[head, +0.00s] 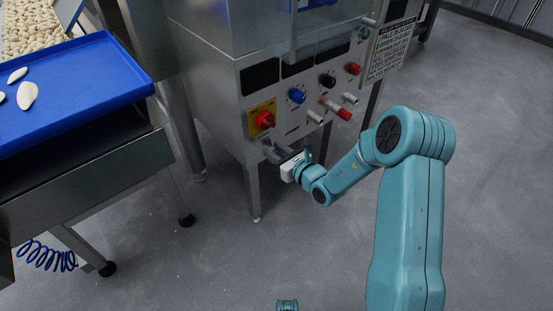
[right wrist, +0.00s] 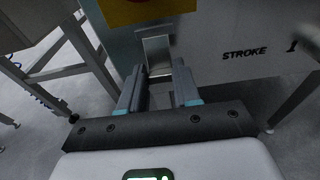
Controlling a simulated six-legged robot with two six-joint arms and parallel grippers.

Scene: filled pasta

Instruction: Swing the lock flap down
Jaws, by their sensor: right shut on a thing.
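The lock flap (right wrist: 157,52) is a small bare-metal plate on the front of the steel machine, just below the yellow plate with the red knob (head: 264,119). In the right wrist view it shows between and just beyond my fingertips. My right gripper (head: 277,153) is at the flap, with its dark fingers pointing at the panel; it also shows in the right wrist view (right wrist: 159,72). It is shut on the flap, one finger on each side. In the head view the fingers mostly hide the flap, and its exact angle is hard to tell. My left gripper is not in view.
The machine panel (head: 287,138) carries a blue knob (head: 297,96), a black knob (head: 327,81) and several other controls right of the gripper. A blue tray (head: 95,90) with pasta stands on a conveyor frame at left. The grey floor in front is clear.

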